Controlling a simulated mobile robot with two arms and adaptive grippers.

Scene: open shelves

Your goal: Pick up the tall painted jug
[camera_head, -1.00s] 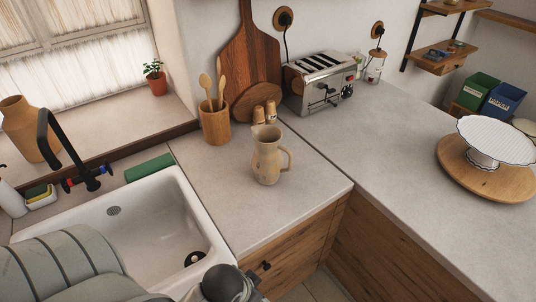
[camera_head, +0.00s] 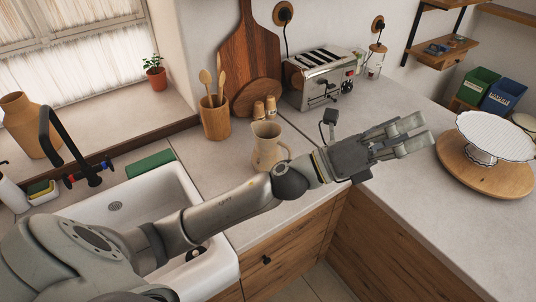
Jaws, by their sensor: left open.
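The tall painted jug (camera_head: 266,146) is beige and stands upright on the counter right of the sink. Its handle is on the right. My left arm reaches across in front of it and hides part of its lower right side. My left gripper (camera_head: 424,134) is open and empty. It is to the right of the jug, over the right-hand counter, with its fingers pointing right toward the cake stand. My right gripper is not in view.
A utensil pot (camera_head: 215,120), two small shakers (camera_head: 264,108) and a toaster (camera_head: 320,78) stand behind the jug. A white cake stand (camera_head: 490,137) on a round wooden board (camera_head: 470,180) is at the right. The sink (camera_head: 150,205) lies left.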

